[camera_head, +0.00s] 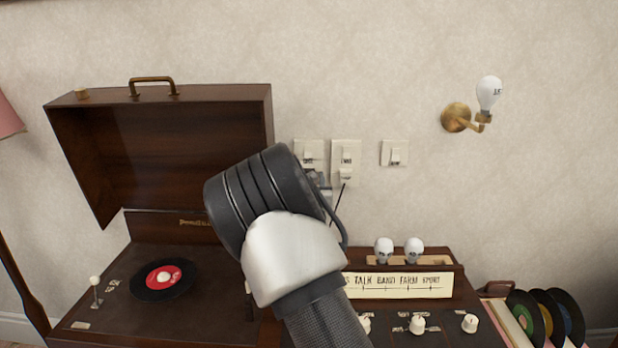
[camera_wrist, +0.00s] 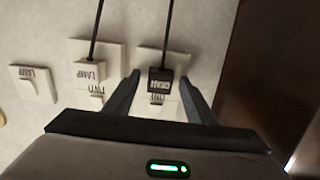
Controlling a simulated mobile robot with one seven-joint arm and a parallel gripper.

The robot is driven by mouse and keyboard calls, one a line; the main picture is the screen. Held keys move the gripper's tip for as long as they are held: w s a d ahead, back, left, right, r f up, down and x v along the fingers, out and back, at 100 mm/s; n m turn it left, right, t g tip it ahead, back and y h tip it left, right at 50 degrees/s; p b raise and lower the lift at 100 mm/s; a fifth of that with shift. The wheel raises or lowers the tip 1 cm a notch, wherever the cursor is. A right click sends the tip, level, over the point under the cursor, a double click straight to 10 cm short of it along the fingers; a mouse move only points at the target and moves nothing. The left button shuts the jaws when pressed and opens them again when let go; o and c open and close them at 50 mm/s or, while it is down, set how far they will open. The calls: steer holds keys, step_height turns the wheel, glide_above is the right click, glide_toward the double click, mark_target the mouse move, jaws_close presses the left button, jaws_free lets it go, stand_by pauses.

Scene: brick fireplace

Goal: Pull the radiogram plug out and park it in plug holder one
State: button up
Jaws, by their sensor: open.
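The radiogram plug is a dark block with pale lettering (camera_wrist: 160,82), seated in the right-hand wall plate (camera_wrist: 181,62) in the wrist view, with a dark cord running up from it in that picture. My gripper (camera_wrist: 160,77) is open, its two fingers on either side of this plug with a gap showing at each side. In the head view my wrist hides most of the gripper and plug. The radiogram (camera_head: 455,257) stands at the lower right. I cannot make out plug holder one.
A white plug (camera_wrist: 89,72) marked LAMP sits in the neighbouring plate, with its own cord close to my finger. A LAMP switch (camera_head: 394,154) is further right. An open record player (camera_head: 110,245), bulbs (camera_head: 384,249) and a wall lamp (camera_head: 488,93) surround the area.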

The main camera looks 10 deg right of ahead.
stand_by(0.7)
jaws_close()
steer(key=s+a, duration=0.1)
steer(key=s, duration=0.5)
steer(key=shift+a, duration=0.15)
stand_by(1.1)
